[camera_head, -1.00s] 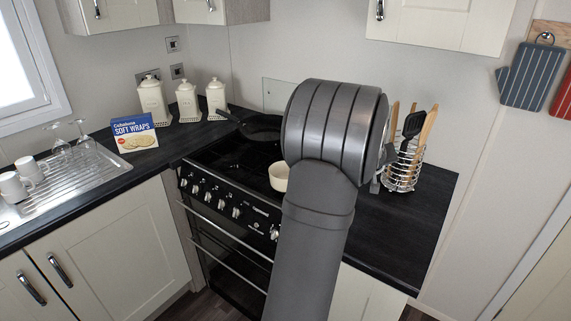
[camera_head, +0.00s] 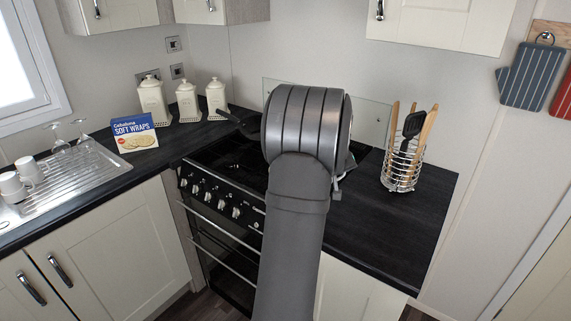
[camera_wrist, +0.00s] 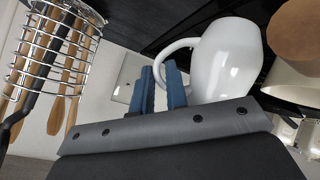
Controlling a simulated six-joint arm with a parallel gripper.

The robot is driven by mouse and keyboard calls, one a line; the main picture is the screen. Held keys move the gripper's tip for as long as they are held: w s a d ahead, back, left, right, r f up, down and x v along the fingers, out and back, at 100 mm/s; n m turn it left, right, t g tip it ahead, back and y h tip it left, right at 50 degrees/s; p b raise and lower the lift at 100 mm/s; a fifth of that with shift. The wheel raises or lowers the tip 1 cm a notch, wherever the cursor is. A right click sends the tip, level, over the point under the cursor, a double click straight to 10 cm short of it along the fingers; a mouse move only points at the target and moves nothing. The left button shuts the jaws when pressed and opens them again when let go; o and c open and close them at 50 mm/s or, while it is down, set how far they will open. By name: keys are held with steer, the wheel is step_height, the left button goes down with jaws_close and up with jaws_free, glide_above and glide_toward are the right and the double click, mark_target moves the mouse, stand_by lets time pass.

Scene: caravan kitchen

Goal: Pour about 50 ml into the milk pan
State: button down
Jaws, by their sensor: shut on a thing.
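In the wrist view, which looks upside down, my gripper (camera_wrist: 166,88) has its blue fingers shut at the handle of a glossy white jug (camera_wrist: 226,58). The jug's body is just right of the fingers; its contents do not show. The cream milk pan (camera_wrist: 284,82) is partly in view right of the jug, with a round brown wooden handle end (camera_wrist: 298,30) towards the camera. Jug and pan look close together, but I cannot tell the gap between them. In the head view, my arm hides the jug, the pan and the fingers.
The black hob (camera_head: 215,165) has a dark frying pan (camera_head: 240,120) at its back. A wire utensil rack (camera_head: 402,168) stands on the worktop (camera_head: 380,220) to the right. Canisters (camera_head: 187,102) and a wraps box (camera_head: 134,133) stand left. The worktop before the rack is clear.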

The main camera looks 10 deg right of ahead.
steer(key=shift+w+a+r+n+h, duration=0.25)
steer(key=shift+a+r+n+h, duration=0.15)
steer(key=shift+a+r, duration=0.2)
steer(key=shift+w+a+r+n+h, duration=0.35)
steer(key=shift+a+r+h, duration=0.2)
steer(key=shift+r, duration=0.1)
steer(key=shift+w+a+r+n+h, duration=0.2)
steer(key=shift+a+r+n+h, duration=0.2)
steer(key=shift+a+r, duration=0.2)
steer(key=w+a+r+n+h, duration=0.2)
steer(key=a+r+n+h, duration=0.1)
steer(key=a+r+h, duration=0.1)
steer(key=shift+a+r+g, duration=0.15)
steer(key=shift+a+g, duration=0.15)
steer(key=shift+a, duration=0.15)
steer(key=shift+w+a+r+n+h, duration=0.15)
steer(key=shift+a+r+n+h, duration=0.1)
steer(key=shift+r+n, duration=0.1)
steer(key=shift+w+a+r+n+h+b, duration=0.2)
steer(key=shift+a+r+n+h+b, duration=0.15)
steer(key=shift+a+n+h, duration=0.15)
steer(key=shift+w+a+r+n+h+b, duration=0.2)
steer(key=shift+a+r+n+h+b, duration=0.1)
steer(key=shift+a+r+n+h, duration=0.15)
stand_by(1.5)
